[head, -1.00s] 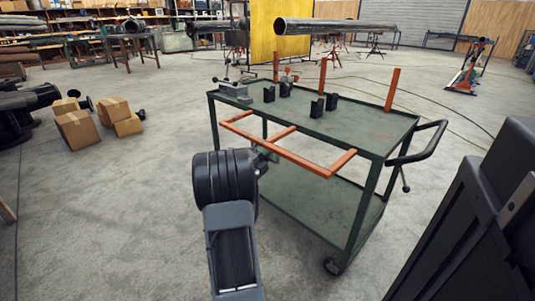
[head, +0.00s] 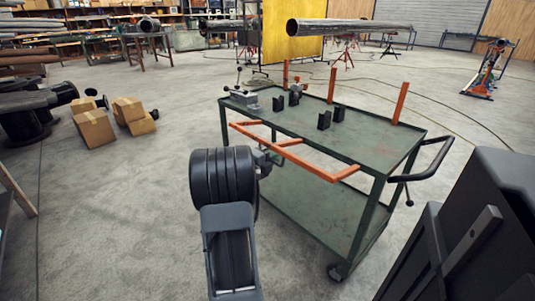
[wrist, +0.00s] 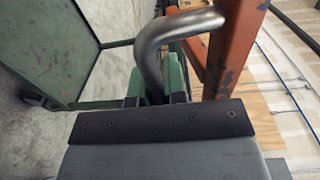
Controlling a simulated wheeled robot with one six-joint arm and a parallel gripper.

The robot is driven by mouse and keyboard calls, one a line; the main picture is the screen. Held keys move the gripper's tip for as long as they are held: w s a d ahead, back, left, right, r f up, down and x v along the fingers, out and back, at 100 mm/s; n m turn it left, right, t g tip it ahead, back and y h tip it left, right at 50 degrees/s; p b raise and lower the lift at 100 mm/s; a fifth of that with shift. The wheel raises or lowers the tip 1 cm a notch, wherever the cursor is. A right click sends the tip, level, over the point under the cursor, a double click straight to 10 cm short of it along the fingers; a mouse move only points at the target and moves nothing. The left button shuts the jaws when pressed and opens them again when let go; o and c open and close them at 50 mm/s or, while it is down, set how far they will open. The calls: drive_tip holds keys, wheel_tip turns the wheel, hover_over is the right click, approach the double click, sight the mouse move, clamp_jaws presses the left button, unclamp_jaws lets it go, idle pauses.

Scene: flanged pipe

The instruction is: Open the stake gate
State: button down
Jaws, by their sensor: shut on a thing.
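The stake gate is an orange frame (head: 310,168) along the near long side of the green cart (head: 300,120). Its long bar stands out from the deck edge on short arms, roughly level with the deck. My gripper (head: 264,158) is at the near side of the gate, toward its left end, partly hidden by my wrist. In the wrist view, a bent bare-metal handle (wrist: 180,25) runs down between the green jaws (wrist: 160,85), which are shut on it. An orange bar (wrist: 228,50) of the gate is just right of the handle.
Three orange stakes (head: 332,85) stand upright on the cart's far edge. Black blocks (head: 324,120) and a small vise (head: 242,97) sit on the deck. A black push handle (head: 430,160) projects at the right. Cardboard boxes (head: 95,128) lie left; the floor between is clear.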

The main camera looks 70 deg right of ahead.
sight(273, 148)
wheel_tip(273, 148, up, 3)
drive_tip(key=y+p, duration=0.1)
drive_tip(key=p, duration=0.1)
drive_tip(key=shift+f+p, duration=0.1)
drive_tip(key=shift+p, duration=0.2)
drive_tip(key=shift+r+p, duration=0.3)
drive_tip(key=shift+r, duration=0.15)
drive_tip(key=c, duration=1.2)
unclamp_jaws()
drive_tip(key=shift+d, duration=0.1)
drive_tip(key=p+v, duration=0.1)
drive_tip(key=v, duration=0.6)
drive_tip(key=p+v, duration=0.1)
drive_tip(key=v, duration=0.5)
drive_tip(key=shift+a+r+p, duration=0.3)
drive_tip(key=shift+a+p, duration=0.05)
drive_tip(key=shift+a, duration=0.05)
